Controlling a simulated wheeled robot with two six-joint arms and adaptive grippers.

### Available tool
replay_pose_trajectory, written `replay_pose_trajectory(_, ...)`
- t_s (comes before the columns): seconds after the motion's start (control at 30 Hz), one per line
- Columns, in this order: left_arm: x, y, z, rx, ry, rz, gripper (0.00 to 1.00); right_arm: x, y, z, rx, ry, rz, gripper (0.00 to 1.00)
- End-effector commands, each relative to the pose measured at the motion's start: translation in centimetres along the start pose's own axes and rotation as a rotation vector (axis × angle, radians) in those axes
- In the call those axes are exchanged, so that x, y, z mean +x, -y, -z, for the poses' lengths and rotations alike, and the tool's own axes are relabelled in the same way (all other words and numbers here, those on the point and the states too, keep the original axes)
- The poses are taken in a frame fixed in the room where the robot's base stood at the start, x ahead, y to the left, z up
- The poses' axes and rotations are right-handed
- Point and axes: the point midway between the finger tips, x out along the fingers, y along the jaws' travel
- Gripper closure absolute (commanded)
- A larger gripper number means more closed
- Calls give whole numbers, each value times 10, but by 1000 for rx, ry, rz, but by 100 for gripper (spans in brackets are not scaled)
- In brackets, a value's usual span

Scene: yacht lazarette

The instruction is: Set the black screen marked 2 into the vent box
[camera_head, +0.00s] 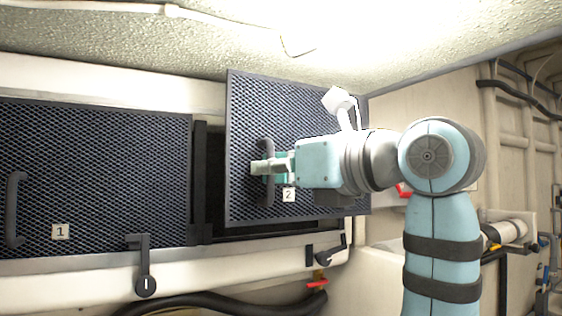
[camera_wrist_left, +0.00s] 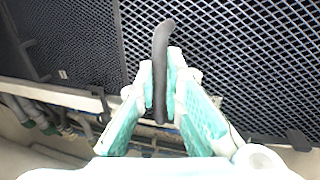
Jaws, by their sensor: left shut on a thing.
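The black mesh screen marked 2 (camera_head: 300,105) is upright, held up in front of the right part of the vent box (camera_head: 215,243). It looks slightly turned against the box's frame. A dark gap of the opening (camera_head: 214,175) shows at its left; the screen hides the rest. My left gripper (camera_head: 263,168) is shut on the screen's dark upright handle (camera_head: 265,145). In the left wrist view, the fingers (camera_wrist_left: 161,88) clasp the handle (camera_wrist_left: 162,45) in front of the mesh (camera_wrist_left: 235,45). My right gripper is not in view.
A screen marked 1 (camera_head: 95,170) sits in the left part of the box. A latch with a round knob (camera_head: 145,285) is below it. Another latch (camera_head: 328,250) lies below screen 2, near a red valve handle (camera_head: 317,284) and a black hose (camera_head: 225,303). A pale ceiling is close above.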

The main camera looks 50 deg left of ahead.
Motion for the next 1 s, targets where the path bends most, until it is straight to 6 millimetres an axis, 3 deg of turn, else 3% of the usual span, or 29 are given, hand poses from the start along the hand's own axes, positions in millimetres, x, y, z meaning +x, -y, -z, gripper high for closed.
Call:
replay_pose_trajectory(0.7, 71, 17, -2, -1, 1, -3, 100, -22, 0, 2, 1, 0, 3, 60)
replay_pose_trajectory(1.0, 92, 23, -2, -1, 2, -2, 100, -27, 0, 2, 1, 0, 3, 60)
